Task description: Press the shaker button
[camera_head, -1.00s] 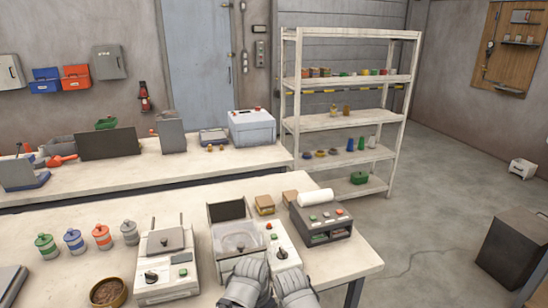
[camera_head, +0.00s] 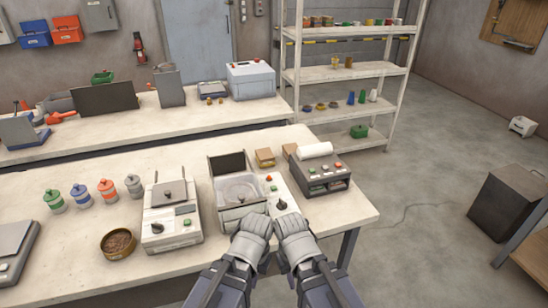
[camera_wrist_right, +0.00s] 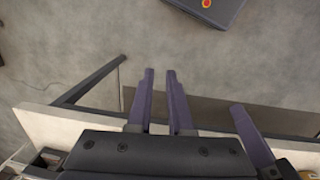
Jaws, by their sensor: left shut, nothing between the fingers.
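I see no readable label saying which is the shaker. My left gripper (camera_head: 257,218) is shut and empty, just in front of the bowl machine. My right gripper (camera_head: 288,219) is beside it, near the knob.
A sealer-like unit (camera_head: 322,177) with a white roll and small cartons (camera_head: 265,158) stand right of the bowl machine. Several jars (camera_head: 107,191) and a brown bowl (camera_head: 118,243) are to the left. The bench front edge is close to my arms.

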